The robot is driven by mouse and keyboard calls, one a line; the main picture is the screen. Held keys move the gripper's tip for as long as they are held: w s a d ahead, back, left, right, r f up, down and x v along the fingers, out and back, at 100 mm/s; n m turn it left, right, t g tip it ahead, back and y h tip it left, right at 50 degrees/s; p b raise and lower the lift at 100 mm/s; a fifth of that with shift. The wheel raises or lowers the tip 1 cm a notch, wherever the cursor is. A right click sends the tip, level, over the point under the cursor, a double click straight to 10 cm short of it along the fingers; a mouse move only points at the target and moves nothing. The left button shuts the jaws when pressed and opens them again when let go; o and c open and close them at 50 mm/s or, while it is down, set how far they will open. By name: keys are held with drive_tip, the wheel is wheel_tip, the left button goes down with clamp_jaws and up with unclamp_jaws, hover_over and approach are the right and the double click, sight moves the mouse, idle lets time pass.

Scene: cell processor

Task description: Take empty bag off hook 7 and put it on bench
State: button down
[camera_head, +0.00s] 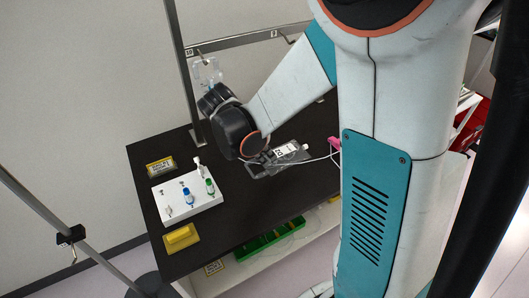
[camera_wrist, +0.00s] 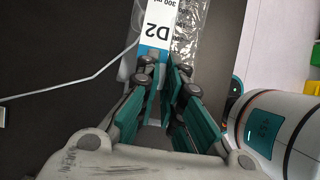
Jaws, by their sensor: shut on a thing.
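A clear, flat bag (camera_head: 286,160) with a white label is at the bench's dark top (camera_head: 318,185); I cannot tell if it rests on it or is just above. In the wrist view the bag (camera_wrist: 188,38) shows a label reading D2, 300 ml, and a blue band. My gripper (camera_wrist: 166,72) is shut on the bag's near end. In the head view my wrist hides much of the gripper. A thin white tube runs from the bag to a pink clip (camera_head: 334,143). Hook 7 cannot be made out; the tags on the rail (camera_head: 235,41) are too small to read.
A clear item (camera_head: 206,71) hangs from the rail behind my wrist. A white block (camera_head: 187,198) with blue-capped and green-capped pieces stands at the bench's left, near a yellow block (camera_head: 181,238). A green tray (camera_head: 270,240) is on the lower shelf. The bench's front right is clear.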

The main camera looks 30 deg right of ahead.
drive_tip(key=shift+f+b, duration=2.25)
drive_tip(key=shift+f, duration=1)
drive_tip(key=c, duration=1.7)
unclamp_jaws()
drive_tip(key=shift+o, duration=0.2)
drive_tip(key=shift+r, duration=0.1)
drive_tip(key=shift+m, duration=0.4)
drive_tip(key=v, duration=1.2)
drive_tip(key=shift+s+r, duration=0.15)
drive_tip(key=shift+s, duration=0.25)
drive_tip(key=s+a+r+m+t+y, duration=0.1)
drive_tip(key=s+m+t+y, duration=0.1)
drive_tip(key=s+m, duration=0.4)
drive_tip(key=s+a+r+m+t+y, duration=0.1)
drive_tip(key=s+m+t, duration=0.4)
drive_tip(key=m, duration=0.6)
drive_tip(key=r+y, duration=0.1)
drive_tip(key=y, duration=0.1)
drive_tip(key=shift+s+r+m+y, duration=0.3)
drive_tip(key=shift+s, duration=0.1)
